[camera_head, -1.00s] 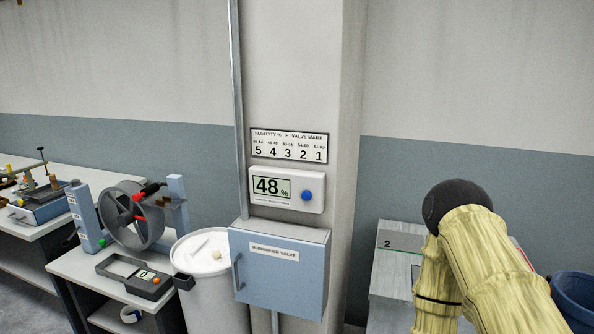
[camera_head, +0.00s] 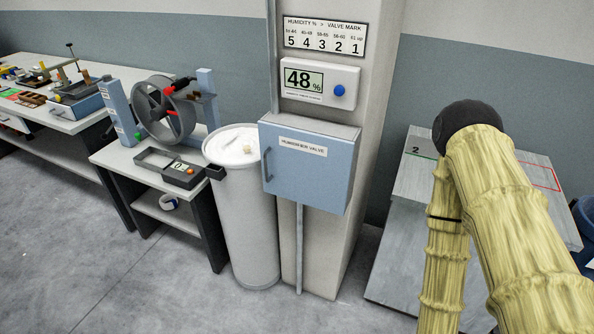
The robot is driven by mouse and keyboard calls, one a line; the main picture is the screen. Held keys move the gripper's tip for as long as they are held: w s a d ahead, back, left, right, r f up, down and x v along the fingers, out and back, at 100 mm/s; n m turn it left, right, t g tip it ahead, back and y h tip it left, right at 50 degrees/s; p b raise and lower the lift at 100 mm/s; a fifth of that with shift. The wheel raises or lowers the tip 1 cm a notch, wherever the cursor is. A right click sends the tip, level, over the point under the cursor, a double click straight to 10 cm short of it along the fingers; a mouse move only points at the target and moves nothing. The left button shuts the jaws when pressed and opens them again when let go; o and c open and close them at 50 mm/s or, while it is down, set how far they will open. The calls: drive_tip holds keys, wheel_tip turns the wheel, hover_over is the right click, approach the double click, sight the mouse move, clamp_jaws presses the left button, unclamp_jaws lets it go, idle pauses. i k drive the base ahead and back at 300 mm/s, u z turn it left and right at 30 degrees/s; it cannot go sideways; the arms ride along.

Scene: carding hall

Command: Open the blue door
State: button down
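The blue door (camera_head: 305,178) is the front of a box labelled "HUMIDIFIER VALVE", mounted on a pale pillar. It looks shut. Its handle (camera_head: 267,165) is a vertical bar near the door's left edge. My arm, in a ribbed yellowish sleeve, shows at the right of the view, with a dark round joint at its top. The arm is to the right of the box and apart from it in the picture. My gripper is not in view.
A white bin (camera_head: 247,220) stands just left of the box. A side table (camera_head: 130,165) with a wheel device is further left. A grey stand marked "2" (camera_head: 405,200) is at the right. A display (camera_head: 318,84) above the box reads 48%. Open floor lies at front left.

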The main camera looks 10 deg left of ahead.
sight(311, 169)
drive_tip(key=u, duration=0.55)
drive_tip(key=k, duration=1.25)
drive_tip(key=u, duration=1.1)
drive_tip(key=i, duration=1.3)
drive_tip(key=z, duration=0.6)
